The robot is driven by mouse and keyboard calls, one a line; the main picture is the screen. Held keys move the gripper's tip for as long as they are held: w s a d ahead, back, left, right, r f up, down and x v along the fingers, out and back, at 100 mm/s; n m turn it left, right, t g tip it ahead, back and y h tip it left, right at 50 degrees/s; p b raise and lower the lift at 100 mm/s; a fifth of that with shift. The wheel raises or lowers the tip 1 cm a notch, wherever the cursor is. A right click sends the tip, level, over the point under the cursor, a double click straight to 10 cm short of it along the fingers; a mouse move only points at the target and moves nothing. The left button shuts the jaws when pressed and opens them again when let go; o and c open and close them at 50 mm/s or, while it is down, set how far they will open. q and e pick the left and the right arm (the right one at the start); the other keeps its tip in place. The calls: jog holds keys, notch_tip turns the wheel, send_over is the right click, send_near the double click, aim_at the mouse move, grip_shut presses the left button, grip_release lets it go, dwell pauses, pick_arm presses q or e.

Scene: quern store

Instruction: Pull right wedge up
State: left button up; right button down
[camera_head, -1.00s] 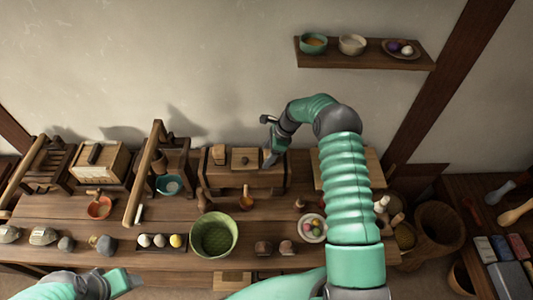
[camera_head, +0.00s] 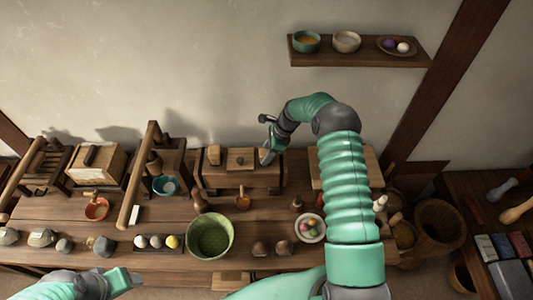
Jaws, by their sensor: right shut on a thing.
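A long wooden press box (camera_head: 225,178) stands at the back of the workbench. A small upright wooden block, the left wedge (camera_head: 214,155), stands at its left end, and a flat wooden piece with a knob (camera_head: 241,159) lies in the middle of its top. My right gripper (camera_head: 266,157) points down at the box's right end, shut on the right wedge, which the fingers largely hide. My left gripper (camera_head: 132,279) is low at the left, over the front of the bench; its finger gap is not clear.
A green basket (camera_head: 210,236), an orange bowl (camera_head: 96,209), a teal bowl (camera_head: 165,185) and a tray of balls (camera_head: 158,242) stand on the bench. A wall shelf (camera_head: 357,52) holds bowls. My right arm hides part of the bench's right side.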

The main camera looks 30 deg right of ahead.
aim_at(262, 152)
jog(key=r+p, duration=0.1)
jog(key=r, duration=0.2)
jog(key=shift+w+a+r+p, duration=0.15)
jog(key=shift+w+r+p, duration=0.05)
jog(key=shift+r+p, duration=0.15)
jog(key=shift+w+f, duration=0.1)
jog(key=shift+w, duration=0.05)
jog(key=c, duration=1)
grip_release()
jog(key=shift+c, duration=0.2)
jog(key=shift+o, duration=1.4)
jog(key=shift+s+d+r, duration=0.2)
jog(key=shift+r, duration=0.15)
jog(key=b+v, duration=0.2)
jog(key=v, duration=1.4)
jog(key=shift+a+b, duration=0.15)
jog(key=shift+b, duration=0.2)
